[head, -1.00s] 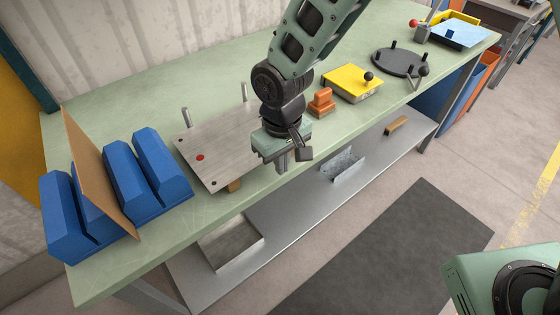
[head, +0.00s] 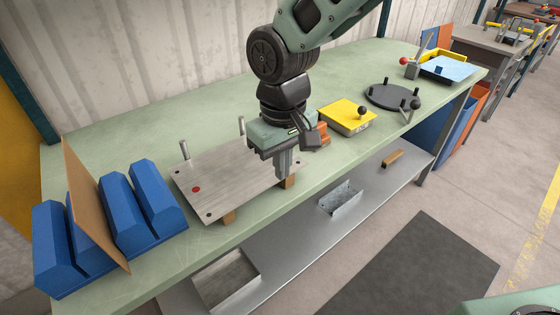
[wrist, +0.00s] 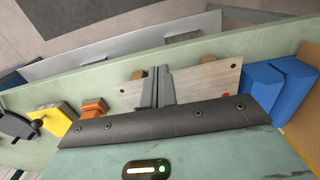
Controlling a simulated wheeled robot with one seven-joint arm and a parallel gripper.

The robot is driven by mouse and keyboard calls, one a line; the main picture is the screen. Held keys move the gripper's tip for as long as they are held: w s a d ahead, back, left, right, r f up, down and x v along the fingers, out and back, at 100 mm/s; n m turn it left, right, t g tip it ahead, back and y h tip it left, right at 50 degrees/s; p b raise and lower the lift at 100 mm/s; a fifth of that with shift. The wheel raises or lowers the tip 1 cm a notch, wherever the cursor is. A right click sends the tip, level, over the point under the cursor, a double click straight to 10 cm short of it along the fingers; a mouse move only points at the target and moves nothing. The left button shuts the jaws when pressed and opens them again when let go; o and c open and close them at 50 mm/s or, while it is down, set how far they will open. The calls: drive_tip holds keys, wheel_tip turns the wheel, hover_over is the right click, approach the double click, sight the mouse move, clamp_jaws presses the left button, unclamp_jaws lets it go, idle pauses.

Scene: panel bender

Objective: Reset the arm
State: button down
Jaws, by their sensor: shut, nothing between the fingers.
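My gripper (head: 283,172) hangs fingers-down at the right end of a metal plate (head: 222,180) on the green bench (head: 95,165). Its fingers are shut with nothing between them. In the head view the fingers overlap the plate's right end. I cannot tell their height above it. In the wrist view the shut fingers (wrist: 157,85) show in front of the plate (wrist: 205,80). The plate rests on wooden blocks (head: 228,217) and has a red dot and two upright pins at its back edge.
Blue slotted blocks (head: 152,190) hold a brown board (head: 95,205) at the left. The lower shelf (head: 300,240) carries metal pieces.

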drive_tip(key=s+d+r, duration=0.1)
drive_tip(key=s+d, duration=0.4)
drive_tip(key=s, duration=0.3)
drive_tip(key=s+d+r+n, duration=0.1)
drive_tip(key=s+d+r, duration=0.1)
drive_tip(key=s+d, duration=0.3)
drive_tip(key=s, duration=0.4)
drive_tip(key=shift+s+d+y, duration=0.25)
drive_tip(key=shift+d+y, duration=0.05)
